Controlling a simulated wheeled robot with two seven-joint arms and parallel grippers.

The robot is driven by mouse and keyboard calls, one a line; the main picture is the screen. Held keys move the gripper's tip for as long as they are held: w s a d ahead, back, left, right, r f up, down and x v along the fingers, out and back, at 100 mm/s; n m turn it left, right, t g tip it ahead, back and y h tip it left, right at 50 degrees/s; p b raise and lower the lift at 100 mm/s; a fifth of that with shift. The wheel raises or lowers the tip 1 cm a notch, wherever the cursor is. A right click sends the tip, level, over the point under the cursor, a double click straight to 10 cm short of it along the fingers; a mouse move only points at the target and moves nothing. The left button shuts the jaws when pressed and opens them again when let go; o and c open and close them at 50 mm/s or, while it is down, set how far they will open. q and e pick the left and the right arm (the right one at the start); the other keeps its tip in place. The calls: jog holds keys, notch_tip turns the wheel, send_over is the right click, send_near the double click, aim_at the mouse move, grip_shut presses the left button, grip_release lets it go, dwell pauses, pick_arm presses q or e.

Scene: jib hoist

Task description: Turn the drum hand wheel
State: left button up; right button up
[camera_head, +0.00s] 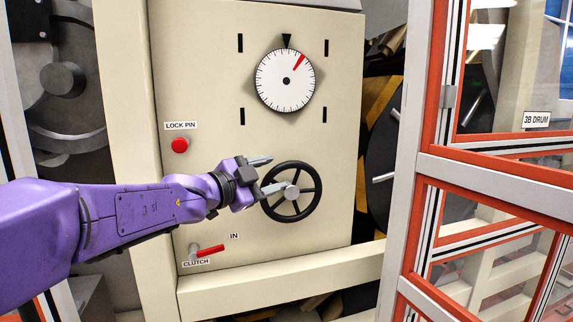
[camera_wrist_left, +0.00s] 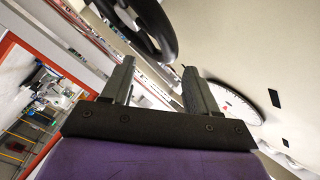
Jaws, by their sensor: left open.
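The black drum hand wheel (camera_head: 313,178) is mounted on the lower right of the cream panel, with spokes and a pale hub. My left gripper (camera_head: 268,174) is open at the wheel's left side, and its fingers reach toward the rim and hub. I cannot tell in the head view whether they touch. In the left wrist view the wheel (camera_wrist_left: 160,25) shows at the top, beyond the two spread fingertips (camera_wrist_left: 155,78), with nothing between them. My right gripper is not in view.
The cream panel (camera_head: 210,80) carries a white dial (camera_head: 272,88) with a red mark, a red lock pin knob (camera_head: 180,145) and a red clutch lever (camera_head: 210,251) beside the label IN. A red-and-white framed guard (camera_head: 500,180), labelled 3B DRUM (camera_head: 537,119), stands at right.

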aim_at(284, 171)
pick_arm(q)
jog(key=p+x, duration=0.2)
jog(key=x, duration=0.4)
jog(key=shift+w, duration=0.1)
